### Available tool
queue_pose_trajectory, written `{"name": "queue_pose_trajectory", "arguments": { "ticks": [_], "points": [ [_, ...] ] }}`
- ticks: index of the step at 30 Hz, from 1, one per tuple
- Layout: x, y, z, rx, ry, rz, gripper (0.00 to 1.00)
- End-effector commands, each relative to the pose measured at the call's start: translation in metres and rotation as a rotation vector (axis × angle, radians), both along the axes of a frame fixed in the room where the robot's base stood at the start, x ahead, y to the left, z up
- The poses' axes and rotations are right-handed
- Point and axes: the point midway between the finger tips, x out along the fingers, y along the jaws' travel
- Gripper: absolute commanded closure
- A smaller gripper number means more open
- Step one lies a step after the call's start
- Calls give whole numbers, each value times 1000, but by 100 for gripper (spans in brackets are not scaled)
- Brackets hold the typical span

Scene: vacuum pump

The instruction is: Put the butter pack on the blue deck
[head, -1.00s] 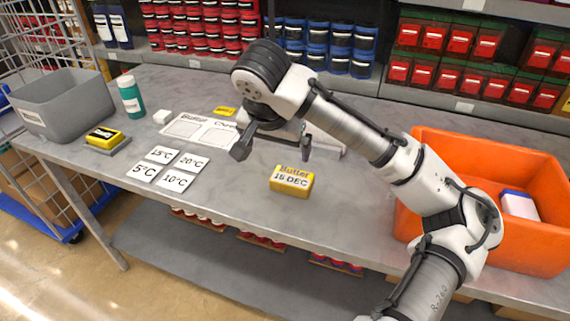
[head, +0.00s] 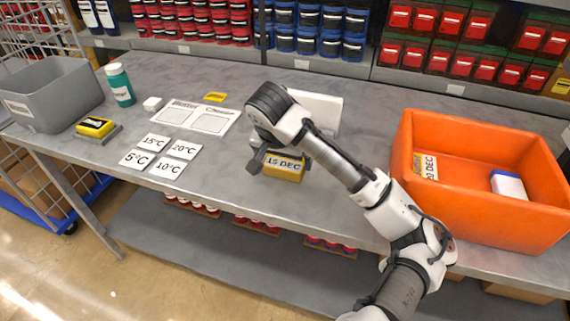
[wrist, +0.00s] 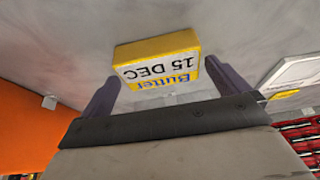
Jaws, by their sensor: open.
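The butter pack (head: 285,172) is a yellow block with a white "15 DEC" label, lying on the grey table near its front edge. My gripper (head: 280,160) is low over it and partly hides it in the head view. In the wrist view the butter pack (wrist: 158,62) lies between the two dark fingers of my open gripper (wrist: 164,78), with gaps at both sides. A blue deck edge (head: 50,213) of a wire-sided trolley shows at the lower left, near the floor; most of it is hidden by the table.
A large orange crate (head: 480,215) stands right of my arm, holding a labelled pack and a white-and-blue item. Stocked shelves line the back.

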Motion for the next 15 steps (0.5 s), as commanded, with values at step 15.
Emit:
{"name": "queue_pose_trajectory", "arguments": {
  "ticks": [15],
  "points": [
    [10,-4,-22,-1,-2,-1,8]
  ]
}}
